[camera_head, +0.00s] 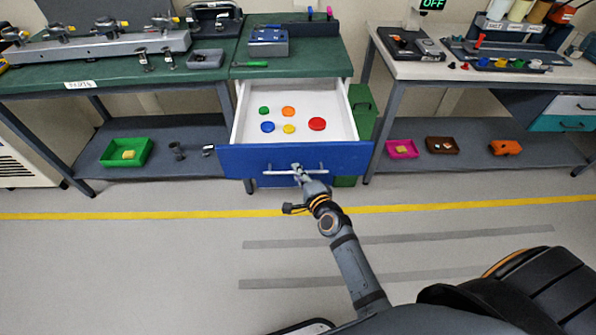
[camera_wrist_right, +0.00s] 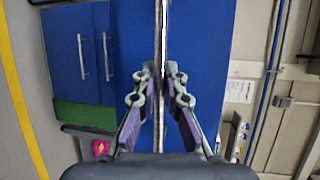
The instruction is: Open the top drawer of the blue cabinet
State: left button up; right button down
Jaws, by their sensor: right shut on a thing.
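The top drawer (camera_head: 237,163) of the blue cabinet is pulled well out, and its blue front faces me. Its white inside holds several coloured discs: green, orange, blue, yellow and a larger red one (camera_head: 317,124). A pale bar handle (camera_head: 276,173) runs across the front. My right gripper (camera_head: 298,171) is shut on this handle near its middle. In the right wrist view, the fingers of the right gripper (camera_wrist_right: 163,84) close on the handle from both sides, against the blue drawer front (camera_wrist_right: 206,60). My left gripper is not in view.
A green-topped bench (camera_head: 110,72) stands left of the cabinet, and a pale-topped bench (camera_head: 470,72) stands right. Their lower shelves hold a green tray (camera_head: 108,155), a pink tray (camera_head: 389,150) and other small items. The floor before the drawer is clear.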

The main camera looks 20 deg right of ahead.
jog(key=c, duration=1.4)
grip_release()
jog(key=shift+s, duration=0.1)
jog(key=v, duration=1.2)
